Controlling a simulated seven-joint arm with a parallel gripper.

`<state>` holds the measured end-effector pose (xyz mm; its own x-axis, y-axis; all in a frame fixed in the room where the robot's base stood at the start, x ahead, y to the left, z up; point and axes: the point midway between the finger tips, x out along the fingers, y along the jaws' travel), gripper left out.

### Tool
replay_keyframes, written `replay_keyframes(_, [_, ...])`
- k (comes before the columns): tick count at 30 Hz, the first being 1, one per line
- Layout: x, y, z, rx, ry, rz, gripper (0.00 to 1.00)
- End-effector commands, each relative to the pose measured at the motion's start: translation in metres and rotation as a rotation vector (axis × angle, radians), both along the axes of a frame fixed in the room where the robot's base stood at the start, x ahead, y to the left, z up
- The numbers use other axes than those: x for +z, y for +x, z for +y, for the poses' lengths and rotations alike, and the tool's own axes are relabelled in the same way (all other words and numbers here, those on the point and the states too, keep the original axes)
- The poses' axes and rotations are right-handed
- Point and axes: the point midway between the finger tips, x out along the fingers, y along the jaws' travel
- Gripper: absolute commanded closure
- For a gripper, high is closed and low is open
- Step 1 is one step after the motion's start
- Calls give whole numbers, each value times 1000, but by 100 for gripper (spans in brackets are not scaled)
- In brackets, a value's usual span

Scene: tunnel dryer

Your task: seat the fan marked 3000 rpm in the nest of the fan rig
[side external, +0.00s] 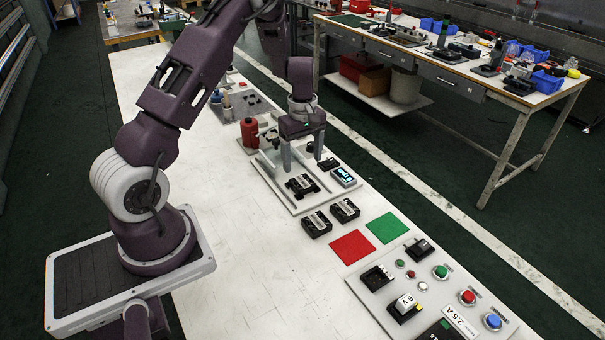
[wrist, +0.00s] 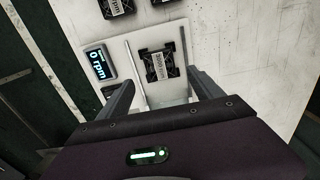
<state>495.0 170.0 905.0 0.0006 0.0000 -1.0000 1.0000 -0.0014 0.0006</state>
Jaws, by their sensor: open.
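A black fan with a white label (side external: 302,185) lies flat on the light plate of the fan rig (side external: 284,199); it also shows in the wrist view (wrist: 161,66), between two pale rails. Two more black fans, (side external: 317,223) and (side external: 345,210), lie on the table just off the plate. The label markings are too small to read surely. I cannot tell whether the fan on the plate is fully seated. My gripper (side external: 298,162) is open and empty above the rig, behind that fan; in the wrist view its fingers (wrist: 163,82) stand apart, short of the fan.
The rig's display (wrist: 99,64) reads 0 rpm. A red bottle (side external: 249,133) stands behind the rig. A red mat (side external: 352,247), a green mat (side external: 386,227) and a button panel (side external: 473,325) lie in front. The table's left side is clear.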

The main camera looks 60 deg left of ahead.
Motion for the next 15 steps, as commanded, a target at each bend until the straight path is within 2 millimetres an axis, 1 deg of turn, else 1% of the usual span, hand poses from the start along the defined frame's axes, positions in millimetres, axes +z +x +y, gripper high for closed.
replay_keyframes(1, [13, 1, 1, 0, 3, -5, 24])
replay_keyframes(3, [28, 1, 0, -1, 2, -4, 24])
replay_keyframes(8, [48, 0, -1, -2, 0, -3, 24])
replay_keyframes(10, [64, 1, -10, -40, -5, -21, 24])
replay_keyframes(11, [76, 0, -18, -73, -10, -38, 24])
replay_keyframes(13, [115, -6, -47, -200, -21, -92, 24])
replay_keyframes(14, [134, -12, -63, -274, -22, -120, 24])
replay_keyframes(15, [160, -23, -85, -383, -21, -159, 24])
